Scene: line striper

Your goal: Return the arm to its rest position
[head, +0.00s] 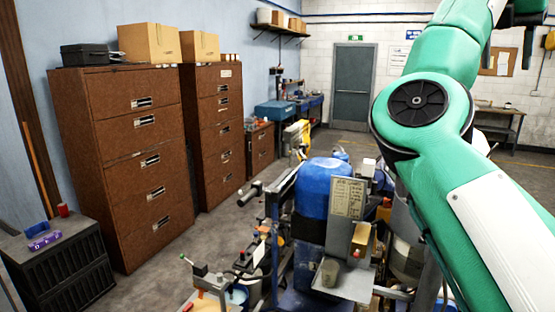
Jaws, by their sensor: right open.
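My green and white right arm (424,103) comes in from the right edge and is bent upward in the head view. Its round dark joint cap faces me, in front of the back wall. My right gripper (507,62) is in the top right corner, partly cut off by the frame. Its dark fingers point down and stand apart, with nothing seen between them. The line striper (318,190), with a blue tank, stands below and left of the arm, apart from the gripper. My left arm and gripper are out of view.
Brown filing cabinets (125,160) line the left wall. A low black cabinet (62,268) is at bottom left.

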